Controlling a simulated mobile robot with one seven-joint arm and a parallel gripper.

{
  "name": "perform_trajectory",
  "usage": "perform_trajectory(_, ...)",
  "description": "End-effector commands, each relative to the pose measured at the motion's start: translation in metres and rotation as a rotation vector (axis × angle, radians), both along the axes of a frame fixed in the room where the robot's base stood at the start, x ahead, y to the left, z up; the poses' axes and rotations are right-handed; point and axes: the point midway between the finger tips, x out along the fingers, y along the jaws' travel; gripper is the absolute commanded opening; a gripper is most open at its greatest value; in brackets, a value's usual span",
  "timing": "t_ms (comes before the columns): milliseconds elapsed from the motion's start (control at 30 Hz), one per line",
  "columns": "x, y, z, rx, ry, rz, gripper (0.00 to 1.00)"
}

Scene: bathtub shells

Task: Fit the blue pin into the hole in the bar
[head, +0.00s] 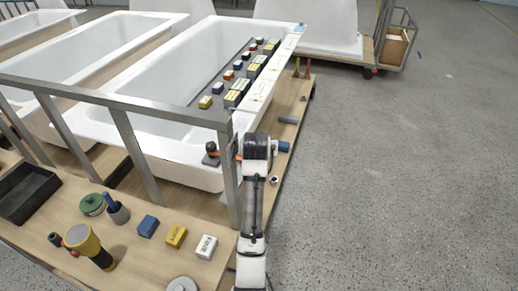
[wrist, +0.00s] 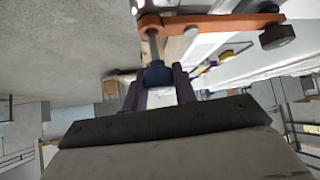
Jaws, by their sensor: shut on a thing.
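The orange bar (wrist: 215,21) crosses the top of the wrist view, with a rounded eye at its left end and a dark knob (wrist: 277,37) at its right end. My gripper (wrist: 158,82) is shut on the blue pin (wrist: 157,73), whose blue part sits between the two fingers. The pin's grey shaft points away from the fingers and reaches the bar's eye; I cannot tell whether its tip is inside the hole. In the head view, a bit of the orange bar (head: 238,157) shows beside my wrist, by the tub's corner; the fingers and pin are hidden.
A grey metal frame post (head: 229,175) stands close left of my arm. White bathtubs (head: 175,165) are behind it, with small coloured blocks along one rim. A wooden bench (head: 215,272) at the front holds a flashlight (head: 88,246), boxes and a black tray (head: 28,193). The floor at right is clear.

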Motion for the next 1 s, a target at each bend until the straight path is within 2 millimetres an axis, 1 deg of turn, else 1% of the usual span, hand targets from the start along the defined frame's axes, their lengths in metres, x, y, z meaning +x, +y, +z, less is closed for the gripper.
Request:
perform_trajectory(33,0.0,0.0,0.005,0.0,-0.001,0.0,0.05)
perform_trajectory(300,0.0,0.0,0.014,0.0,-0.001,0.0,0.05)
perform_trajectory(1000,0.0,0.0,0.015,0.0,0.0,0.0,0.05)
